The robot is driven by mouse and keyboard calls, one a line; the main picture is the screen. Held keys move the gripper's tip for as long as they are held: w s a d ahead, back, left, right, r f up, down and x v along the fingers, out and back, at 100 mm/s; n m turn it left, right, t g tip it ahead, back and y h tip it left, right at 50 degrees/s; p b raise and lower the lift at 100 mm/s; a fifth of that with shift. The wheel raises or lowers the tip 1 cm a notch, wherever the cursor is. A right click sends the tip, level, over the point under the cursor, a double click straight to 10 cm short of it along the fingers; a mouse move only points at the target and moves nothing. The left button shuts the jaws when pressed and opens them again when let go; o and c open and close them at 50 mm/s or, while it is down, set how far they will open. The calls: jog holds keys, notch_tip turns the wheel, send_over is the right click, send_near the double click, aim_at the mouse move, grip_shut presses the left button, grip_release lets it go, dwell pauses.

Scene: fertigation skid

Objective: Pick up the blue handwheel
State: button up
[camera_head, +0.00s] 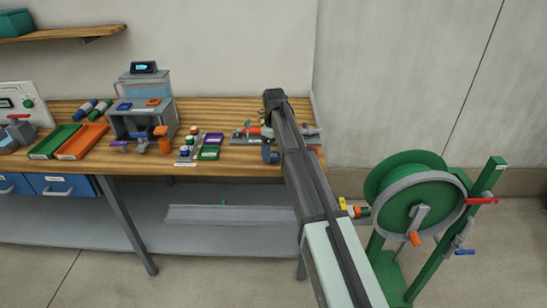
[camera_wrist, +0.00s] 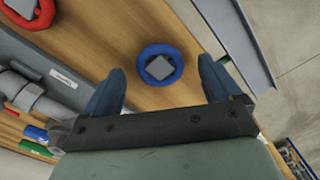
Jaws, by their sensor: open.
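The blue handwheel (camera_wrist: 146,67) lies flat on the wooden bench top in the wrist view. It is a blue ring around a grey square centre. My gripper (camera_wrist: 161,66) is open, with one blue finger on each side of the handwheel in the picture and nothing between them. The fingers appear apart from the ring; the height above it is hard to judge. In the head view my arm covers much of that bench end. A small blue patch (camera_head: 269,153) shows beside the arm there; I cannot tell whether it is the handwheel or a finger.
A red handwheel (camera_wrist: 47,12) lies at upper left in the wrist view, near a grey labelled plate with pipe fittings (camera_wrist: 30,92). The bench edge and a grey rail (camera_wrist: 243,40) lie right. In the head view a green hose reel (camera_head: 408,205) stands right of my arm.

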jog(key=shift+f, duration=0.7)
jog(key=c, duration=1.1)
jog(key=shift+c, duration=0.2)
jog(key=shift+r, duration=0.15)
